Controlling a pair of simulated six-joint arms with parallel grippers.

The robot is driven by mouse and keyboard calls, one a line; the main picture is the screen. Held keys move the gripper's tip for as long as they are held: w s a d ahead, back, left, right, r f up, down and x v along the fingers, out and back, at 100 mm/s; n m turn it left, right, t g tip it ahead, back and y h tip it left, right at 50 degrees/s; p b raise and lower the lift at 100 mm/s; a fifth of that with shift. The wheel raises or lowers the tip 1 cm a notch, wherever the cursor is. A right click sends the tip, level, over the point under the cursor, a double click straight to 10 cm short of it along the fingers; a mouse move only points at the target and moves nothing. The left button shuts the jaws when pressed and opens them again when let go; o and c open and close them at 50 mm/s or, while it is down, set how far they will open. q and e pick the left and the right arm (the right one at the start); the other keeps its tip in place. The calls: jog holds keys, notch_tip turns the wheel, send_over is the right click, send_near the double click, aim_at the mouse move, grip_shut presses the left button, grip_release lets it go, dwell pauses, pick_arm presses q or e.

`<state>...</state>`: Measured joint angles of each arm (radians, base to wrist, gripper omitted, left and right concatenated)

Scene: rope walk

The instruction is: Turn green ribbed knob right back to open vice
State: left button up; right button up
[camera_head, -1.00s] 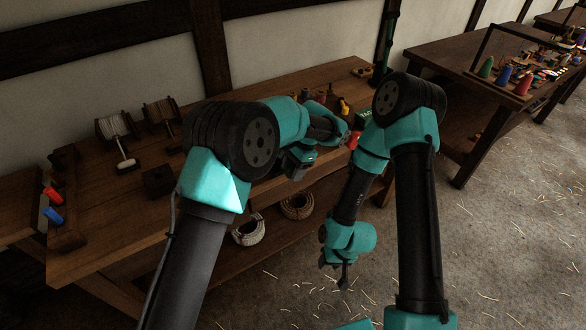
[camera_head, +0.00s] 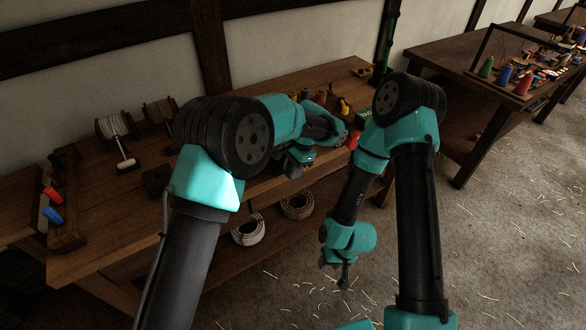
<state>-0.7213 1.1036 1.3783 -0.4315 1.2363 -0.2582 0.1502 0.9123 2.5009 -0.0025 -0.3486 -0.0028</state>
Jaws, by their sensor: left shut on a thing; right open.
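My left gripper (camera_head: 288,168) is over the front edge of the wooden bench (camera_head: 110,228), below my bent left forearm. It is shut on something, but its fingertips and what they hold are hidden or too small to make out. I cannot pick out the green ribbed knob or the vice; my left arm covers that part of the bench. My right gripper (camera_head: 344,284) is open and empty. It points down over the floor in front of the bench, well away from the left gripper.
Spools (camera_head: 115,128) stand at the bench's back left, and a red and a blue piece (camera_head: 53,215) lie at its left end. Coiled ropes (camera_head: 248,230) rest on the lower shelf. Another table (camera_head: 450,68) with coloured cones stands at right. The floor (camera_head: 480,260) is clear but for straw.

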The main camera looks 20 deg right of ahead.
pick_arm(q)
jog(key=h, duration=0.2)
jog(key=t+h, duration=0.1)
jog(key=h, duration=0.1)
jog(key=shift+a+f, duration=0.1)
jog(key=shift+a, duration=0.1)
jog(key=shift+f+t+h, duration=0.15)
jog(key=shift+t+h, duration=0.3)
jog(key=shift+h, duration=0.7)
jog(key=shift+f+t+h, duration=0.1)
jog(key=shift+t+h, duration=0.35)
jog(key=shift+h, duration=0.7)
jog(key=shift+f+t+h, duration=0.15)
jog(key=shift+t+h, duration=0.25)
jog(key=shift+h, duration=0.8)
jog(key=shift+f+t+h, duration=0.1)
jog(key=shift+t+h, duration=0.3)
jog(key=shift+h, duration=0.8)
jog(key=shift+f+h, duration=0.1)
jog(key=shift+h, duration=0.6)
jog(key=shift+d+f+t+h, duration=0.1)
jog(key=shift+t+h, duration=0.5)
jog(key=shift+h, duration=1)
jog(key=o, duration=0.9)
